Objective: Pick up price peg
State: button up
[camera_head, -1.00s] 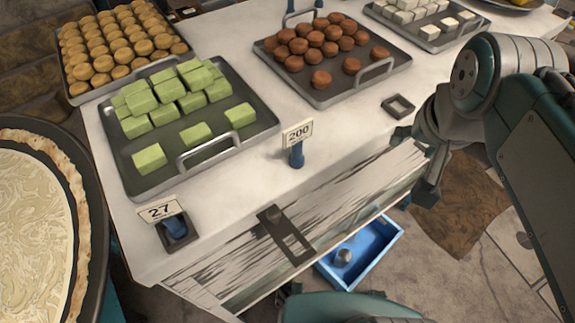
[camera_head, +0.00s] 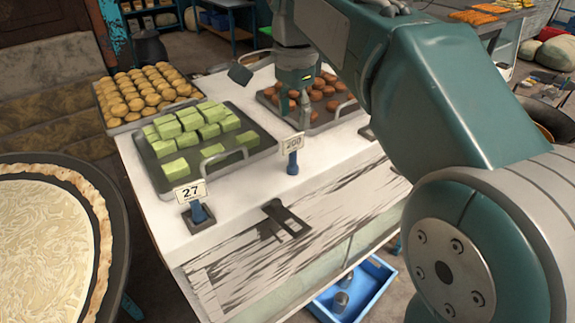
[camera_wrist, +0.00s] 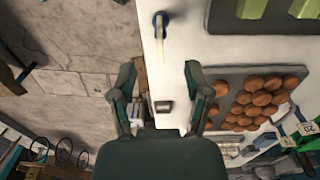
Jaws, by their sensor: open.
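A blue price peg with a white "200" card (camera_head: 293,145) stands upright on the white counter (camera_head: 237,186) near its front edge. A second price peg (camera_head: 198,212), with a "27" card, stands in a dark square holder at the counter's left corner. My gripper (camera_head: 295,112) points down over the counter, near the tray of brown sweets and behind the "200" peg in the picture. In the wrist view my gripper (camera_wrist: 158,82) has its two fingers apart with nothing between them. A blue peg top (camera_wrist: 160,20) shows ahead of the fingers there.
An empty dark holder (camera_wrist: 164,107) lies below the fingers. A blue bin (camera_head: 372,287) sits under the counter; a large round pan (camera_head: 117,225) is at left.

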aim_at(291, 151)
notch_tip(291, 151, down, 3)
jog(key=shift+d+r, duration=0.1)
jog(key=shift+d, duration=0.05)
jog(key=f, duration=0.5)
jog(key=shift+a, duration=0.3)
jog(key=shift+w+d+f, duration=0.1)
jog(key=shift+f, duration=0.45)
grip_shut()
